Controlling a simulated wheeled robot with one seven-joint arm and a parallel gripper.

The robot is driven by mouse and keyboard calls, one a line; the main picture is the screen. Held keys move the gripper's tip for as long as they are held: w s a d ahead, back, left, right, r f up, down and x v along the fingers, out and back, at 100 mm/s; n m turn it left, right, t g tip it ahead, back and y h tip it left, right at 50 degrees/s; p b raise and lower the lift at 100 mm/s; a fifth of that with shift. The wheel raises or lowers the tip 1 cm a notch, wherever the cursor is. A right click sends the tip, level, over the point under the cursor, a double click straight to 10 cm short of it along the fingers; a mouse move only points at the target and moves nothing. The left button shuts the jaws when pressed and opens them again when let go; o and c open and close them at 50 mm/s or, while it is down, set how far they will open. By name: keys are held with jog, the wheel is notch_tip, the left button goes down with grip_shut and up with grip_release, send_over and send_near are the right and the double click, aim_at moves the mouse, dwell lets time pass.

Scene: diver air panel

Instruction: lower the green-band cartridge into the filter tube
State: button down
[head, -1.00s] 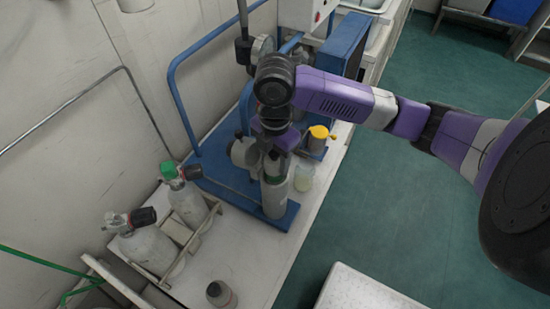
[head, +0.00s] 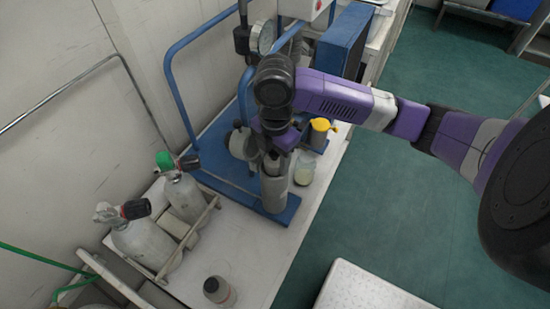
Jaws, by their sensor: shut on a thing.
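The filter tube (head: 274,195) is a grey upright cylinder on the blue base plate of the panel. My gripper (head: 272,153) is right above its mouth, pointing down. The gripper is shut on the grey cartridge (head: 272,163), of which only a short upper part shows between the jaws and the tube. The green band is not visible now. The cartridge's lower part appears to be inside the tube, but its depth cannot be told. The jaws are small and dark, partly hidden by my wrist.
A clear jar (head: 304,168) and a yellow-topped canister (head: 319,133) stand close right of the tube. A pressure gauge (head: 261,38) and blue rails (head: 172,85) rise behind. Gas cylinders (head: 145,245) lie in a rack at left.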

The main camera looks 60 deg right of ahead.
jog(key=shift+f, duration=0.25)
jog(key=c, duration=0.7)
grip_release()
jog(key=shift+o, duration=0.5)
jog(key=shift+s+f, duration=0.1)
jog(key=shift+f, duration=0.05)
jog(key=r, duration=0.8)
jog(key=shift+w+r+p, duration=0.2)
jog(key=shift+r+p, duration=0.1)
jog(key=shift+p, duration=0.1)
jog(key=shift+s, duration=0.1)
